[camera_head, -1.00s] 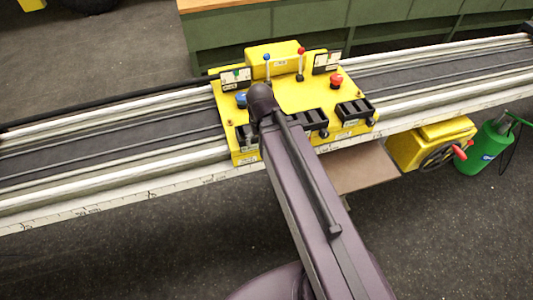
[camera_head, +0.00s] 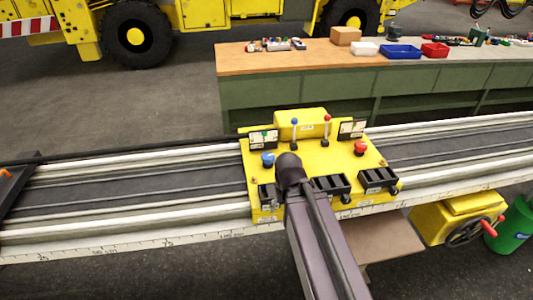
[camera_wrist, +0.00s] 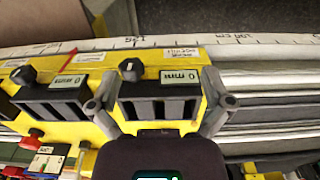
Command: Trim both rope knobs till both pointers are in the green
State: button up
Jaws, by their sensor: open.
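The yellow console (camera_head: 318,160) sits on the rail. A blue knob (camera_head: 268,160) is at its left and a red knob (camera_head: 361,148) at its right; the red knob also shows at the left of the wrist view (camera_wrist: 35,134). Behind them stand a left gauge (camera_head: 262,139) and a right gauge (camera_head: 352,129), both with green marks; their pointers are too small to read. My gripper (camera_wrist: 162,102) is open and empty, its fingers either side of a black slotted holder on the console. My arm hides it in the head view.
Levers with a blue ball (camera_head: 294,122) and a red ball (camera_head: 327,118) rise between the gauges. Black slotted holders (camera_head: 378,179) and small black knobs (camera_wrist: 131,69) line the near edge. A yellow box with a handwheel (camera_head: 466,231) is at right. A green workbench (camera_head: 300,92) stands behind.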

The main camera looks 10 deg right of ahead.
notch_tip(320, 180, up, 10)
jog(key=n+p, duration=1)
jog(key=n, duration=0.1)
send_over(268, 156)
jog(key=shift+w+r, duration=0.1)
jog(key=shift+w, duration=0.1)
jog(key=shift+f, duration=0.25)
notch_tip(268, 156, down, 13)
jog(key=b, duration=1.3)
jog(key=shift+d+f+b, duration=0.1)
jog(key=shift+f+b, duration=0.05)
jog(key=shift+b, duration=0.15)
jog(key=c, duration=0.9)
